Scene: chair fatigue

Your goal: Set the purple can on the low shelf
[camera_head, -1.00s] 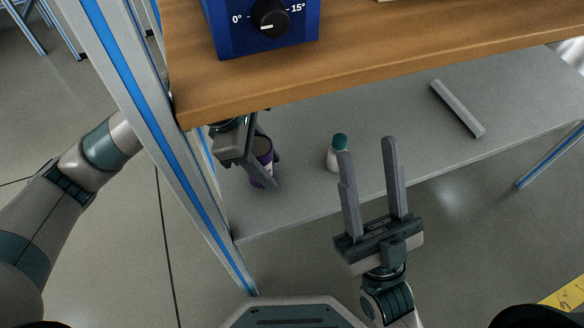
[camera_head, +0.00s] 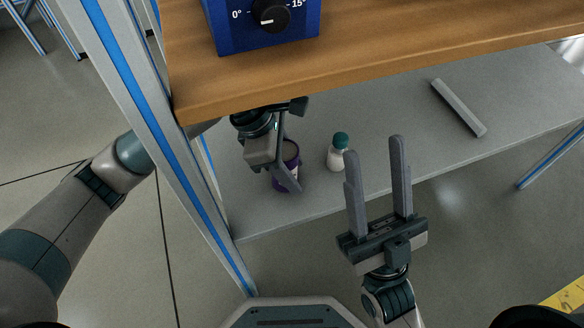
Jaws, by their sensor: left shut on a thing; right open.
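The purple can (camera_head: 280,184) is upright at the left part of the grey low shelf (camera_head: 395,140), under the wooden top. My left gripper (camera_head: 287,172) is shut on it from the left, with a finger across the can's near side. The can's far side is partly hidden by the gripper. I cannot tell if the can's base touches the shelf. My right gripper (camera_head: 377,165) is open and empty, fingers pointing up in the picture, in front of the low shelf's front edge.
A white bottle with a teal cap (camera_head: 338,153) stands on the low shelf just right of the can. A grey bar (camera_head: 458,108) lies further right. A blue box with a dial (camera_head: 262,28) sits on the wooden top (camera_head: 400,55). A grey-blue post (camera_head: 150,125) stands at left.

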